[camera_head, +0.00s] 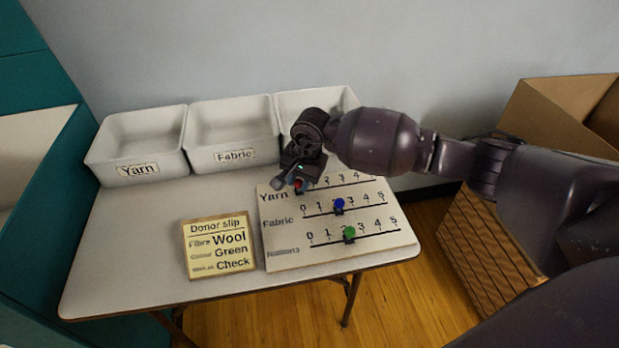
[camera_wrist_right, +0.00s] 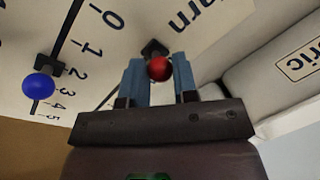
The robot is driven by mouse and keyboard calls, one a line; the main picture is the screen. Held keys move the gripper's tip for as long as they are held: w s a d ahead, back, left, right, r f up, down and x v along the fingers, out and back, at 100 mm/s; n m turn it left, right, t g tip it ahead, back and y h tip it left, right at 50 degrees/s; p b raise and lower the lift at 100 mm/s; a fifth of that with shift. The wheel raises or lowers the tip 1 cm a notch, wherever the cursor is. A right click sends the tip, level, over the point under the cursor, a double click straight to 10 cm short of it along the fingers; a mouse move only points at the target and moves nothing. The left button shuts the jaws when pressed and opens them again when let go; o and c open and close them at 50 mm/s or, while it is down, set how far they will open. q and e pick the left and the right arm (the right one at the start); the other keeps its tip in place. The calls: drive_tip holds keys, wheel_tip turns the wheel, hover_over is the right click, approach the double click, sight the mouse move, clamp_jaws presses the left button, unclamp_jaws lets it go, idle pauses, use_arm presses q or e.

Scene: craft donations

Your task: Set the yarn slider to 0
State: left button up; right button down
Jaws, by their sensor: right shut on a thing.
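The slider board (camera_head: 280,246) lies on the table with rows marked Yarn, Fabric and a third label too blurred to read surely. The red yarn knob (camera_head: 298,184) is at the low, left end of its track; the 0 mark there is hidden by my gripper. My right gripper (camera_head: 292,180) reaches down over this end. In the right wrist view, its two blue-grey fingers are shut on the red knob (camera_wrist_right: 159,68), one on each side. My left gripper is not in view.
The blue fabric knob (camera_head: 339,204) is near 2, and the green knob (camera_head: 349,233) is between 2 and 3. A donor slip (camera_head: 218,247) lies left of the board. White Yarn (camera_head: 137,168) and Fabric (camera_head: 234,155) bins and a third bin stand behind. A cardboard box (camera_head: 550,110) stands right.

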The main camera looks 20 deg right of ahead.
drive_tip(key=shift+a, duration=0.2)
drive_tip(key=c, duration=0.9)
unclamp_jaws()
drive_tip(key=shift+a, duration=0.15)
drive_tip(key=shift+r, duration=0.25)
drive_tip(key=r, duration=0.3)
drive_tip(key=s+d+r+p, duration=0.1)
drive_tip(key=r, duration=0.6)
drive_tip(key=shift+s+d+p, duration=0.25)
drive_tip(key=shift+d+p, duration=0.05)
drive_tip(key=shift+p, duration=0.05)
